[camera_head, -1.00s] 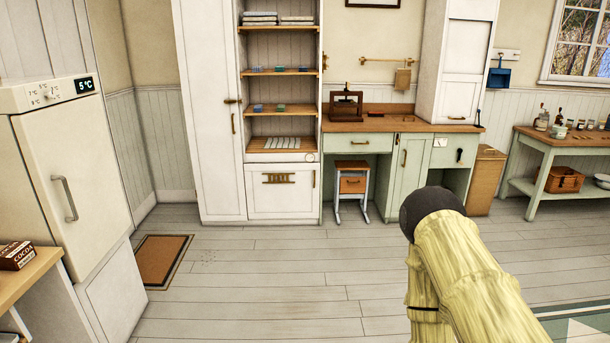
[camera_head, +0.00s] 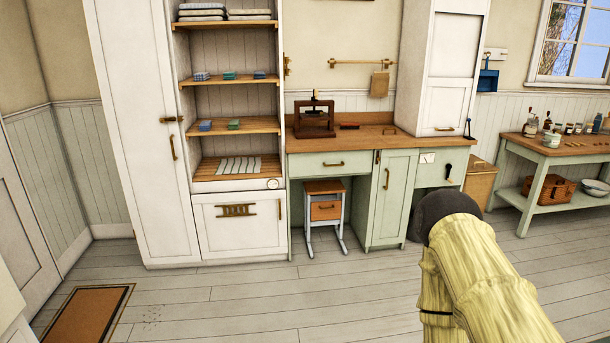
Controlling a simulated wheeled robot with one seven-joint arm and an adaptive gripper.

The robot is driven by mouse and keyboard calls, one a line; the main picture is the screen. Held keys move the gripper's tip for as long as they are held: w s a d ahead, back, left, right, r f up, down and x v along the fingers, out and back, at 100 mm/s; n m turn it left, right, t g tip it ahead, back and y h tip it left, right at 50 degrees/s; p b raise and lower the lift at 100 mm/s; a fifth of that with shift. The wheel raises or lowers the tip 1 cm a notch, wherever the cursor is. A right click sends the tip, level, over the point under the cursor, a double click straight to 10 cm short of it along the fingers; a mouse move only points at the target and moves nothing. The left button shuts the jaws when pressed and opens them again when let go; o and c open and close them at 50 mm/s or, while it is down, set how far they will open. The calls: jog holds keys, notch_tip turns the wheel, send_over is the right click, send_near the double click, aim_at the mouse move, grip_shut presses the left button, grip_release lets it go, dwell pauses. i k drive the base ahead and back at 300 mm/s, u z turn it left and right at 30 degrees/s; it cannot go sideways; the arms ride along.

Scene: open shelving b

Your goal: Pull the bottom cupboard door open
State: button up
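The bottom cupboard door (camera_head: 240,229) is a white panel below the open shelves of the tall white unit, left of the picture's middle. It looks shut, flush with the unit's front. A brass rack-like fitting (camera_head: 236,210) sits across its upper part, and a small upright brass handle (camera_head: 280,208) is at its right edge. My arm shows at the lower right, well away from the door. My gripper is out of view.
A stool (camera_head: 325,207) stands right of the door, under the green worktop unit (camera_head: 397,195). A brown mat (camera_head: 90,314) lies at the lower left. The plank floor (camera_head: 260,305) before the door is clear.

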aim_at(264, 231)
jog(key=u, duration=0.1)
jog(key=i, duration=3)
jog(key=u, duration=0.2)
